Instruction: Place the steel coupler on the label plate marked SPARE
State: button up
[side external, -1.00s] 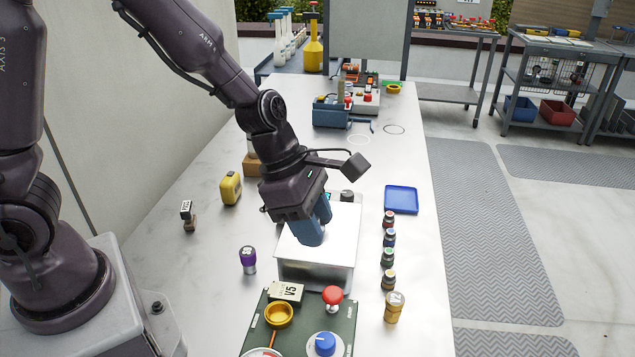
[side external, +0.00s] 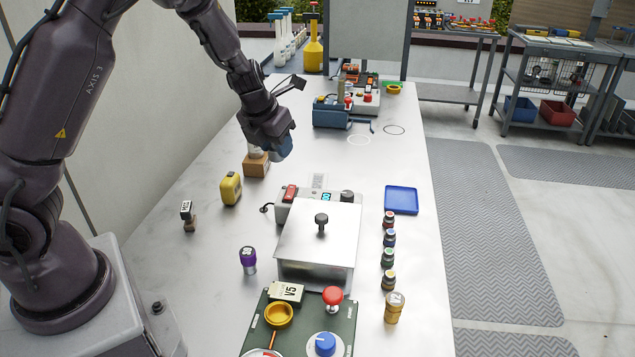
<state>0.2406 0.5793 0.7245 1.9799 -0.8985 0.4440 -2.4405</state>
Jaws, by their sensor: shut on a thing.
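My gripper (side external: 283,152) is shut, its blue-grey fingers pointing down above the table beside the brown block. It holds something that the fingers hide, so I cannot make out whether it is the steel coupler. A pale grey thing (side external: 255,152) shows at the brown block (side external: 256,167), partly covered by the gripper.
The metal box (side external: 318,240) has a black knob on its lid. A blue tray (side external: 402,200) and several small bottles (side external: 389,238) stand to its right. A yellow device (side external: 231,188) is left of the box. A green control panel (side external: 340,320) is in front.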

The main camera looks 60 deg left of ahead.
notch_tip(320, 180, down, 2)
jog(key=shift+f, duration=0.1)
jog(key=shift+w+a+f, duration=0.1)
jog(key=shift+w+f, duration=0.05)
jog(key=shift+f, duration=0.1)
jog(key=w+a+f, duration=0.3)
jog(key=w+f, duration=0.1)
jog(key=w, duration=0.4)
send_near(319, 185)
jog(key=shift+w+a+f, duration=0.25)
jog(key=shift+w+f, duration=0.45)
jog(key=shift+f, duration=0.2)
jog(key=shift+w+a+f, duration=0.1)
jog(key=shift+w+f, duration=0.15)
jog(key=shift+f, duration=1.5)
jog(key=shift+f, duration=0.1)
jog(key=o, duration=0.9)
jog(key=shift+o, duration=0.2)
